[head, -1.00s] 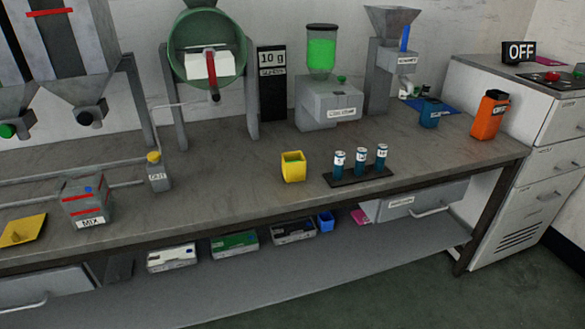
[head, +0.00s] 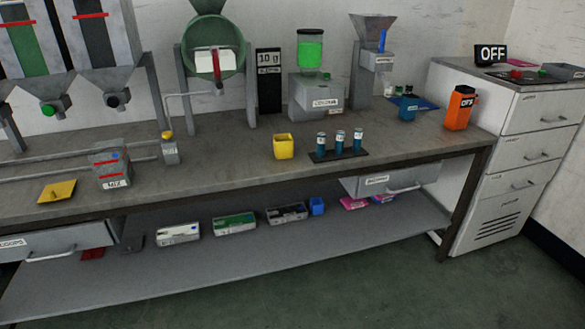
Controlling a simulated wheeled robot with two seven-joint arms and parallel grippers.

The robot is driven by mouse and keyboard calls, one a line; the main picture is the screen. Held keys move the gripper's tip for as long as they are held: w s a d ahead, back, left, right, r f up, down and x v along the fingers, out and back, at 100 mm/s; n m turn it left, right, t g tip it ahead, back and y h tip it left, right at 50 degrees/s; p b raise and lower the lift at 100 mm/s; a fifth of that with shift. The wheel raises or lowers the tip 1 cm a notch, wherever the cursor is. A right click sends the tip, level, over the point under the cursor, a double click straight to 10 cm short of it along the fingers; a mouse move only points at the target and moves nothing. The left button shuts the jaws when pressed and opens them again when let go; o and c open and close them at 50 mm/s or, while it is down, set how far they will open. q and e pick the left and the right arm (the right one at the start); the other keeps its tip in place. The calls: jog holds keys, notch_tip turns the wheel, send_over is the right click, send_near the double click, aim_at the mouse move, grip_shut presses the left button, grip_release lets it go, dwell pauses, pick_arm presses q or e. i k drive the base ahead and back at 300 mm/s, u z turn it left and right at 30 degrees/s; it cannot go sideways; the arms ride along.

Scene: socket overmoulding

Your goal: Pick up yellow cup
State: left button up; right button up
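The yellow cup (head: 284,147) stands upright on the grey workbench (head: 235,163), near its front edge and about the middle of the head view. It looks square and open at the top; I cannot see what is inside. Neither of my grippers shows in the head view.
A dark rack (head: 338,154) with three blue vials stands just right of the cup. Behind are a scale display (head: 269,85), a green-filled dispenser (head: 311,50) and a drum mixer (head: 214,50). Bench between bottle and cup is clear.

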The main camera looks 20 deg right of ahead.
aim_at(283, 143)
jog(key=z, duration=0.6)
jog(key=k, duration=0.2)
jog(key=u, duration=1.45)
jog(key=i, duration=1.05)
jog(key=z, duration=0.25)
